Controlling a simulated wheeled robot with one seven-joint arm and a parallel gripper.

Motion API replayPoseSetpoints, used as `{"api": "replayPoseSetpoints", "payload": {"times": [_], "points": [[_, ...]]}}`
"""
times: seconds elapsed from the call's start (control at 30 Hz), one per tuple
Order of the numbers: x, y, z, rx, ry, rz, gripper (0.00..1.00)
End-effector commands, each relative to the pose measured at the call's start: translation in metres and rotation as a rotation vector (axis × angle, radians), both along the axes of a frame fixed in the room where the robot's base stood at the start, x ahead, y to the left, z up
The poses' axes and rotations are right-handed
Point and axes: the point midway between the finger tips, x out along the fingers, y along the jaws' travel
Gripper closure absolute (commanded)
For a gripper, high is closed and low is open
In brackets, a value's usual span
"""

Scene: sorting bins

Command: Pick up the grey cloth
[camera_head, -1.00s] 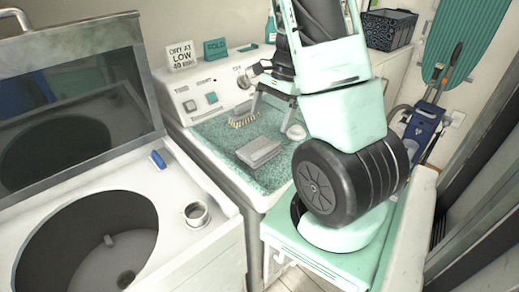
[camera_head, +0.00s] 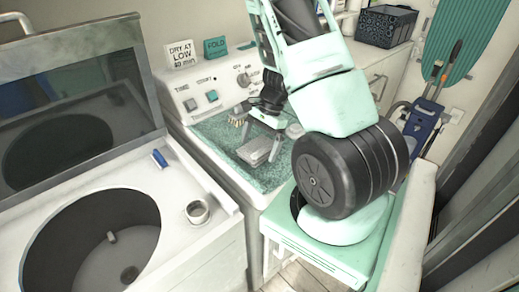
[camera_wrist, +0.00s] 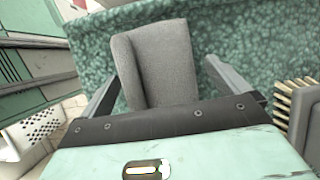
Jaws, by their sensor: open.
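The grey cloth (camera_head: 258,152) lies folded on the green speckled top of the dryer. It also shows in the wrist view (camera_wrist: 165,62), as a thick folded block between my two fingers. My gripper (camera_head: 262,138) is open just above the cloth. In the wrist view my gripper (camera_wrist: 160,80) has one finger on each side of the cloth, with a gap of green mat on the right side. The near end of the cloth is hidden behind my gripper's body.
A brush (camera_head: 238,118) with pale bristles lies behind the cloth, close to my gripper. A washer with an open drum (camera_head: 95,240) stands left, with a metal cup (camera_head: 197,212) and a blue brush (camera_head: 160,158) on its top. Two small signs (camera_head: 182,54) stand at the back.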

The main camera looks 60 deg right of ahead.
Motion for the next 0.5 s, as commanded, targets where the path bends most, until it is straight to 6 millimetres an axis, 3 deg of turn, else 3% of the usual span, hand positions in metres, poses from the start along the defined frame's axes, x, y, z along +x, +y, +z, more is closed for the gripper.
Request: {"api": "replayPoseSetpoints", "payload": {"times": [0.03, 0.2, 0.5], "points": [[0.0001, -0.0001, 0.0001, 0.0, 0.0, 0.0, 0.0], [0.0002, -0.0002, 0.0002, 0.0, 0.0, 0.0, 0.45], [0.0002, -0.0003, 0.0012, 0.0, -0.001, 0.0, 0.46]]}}
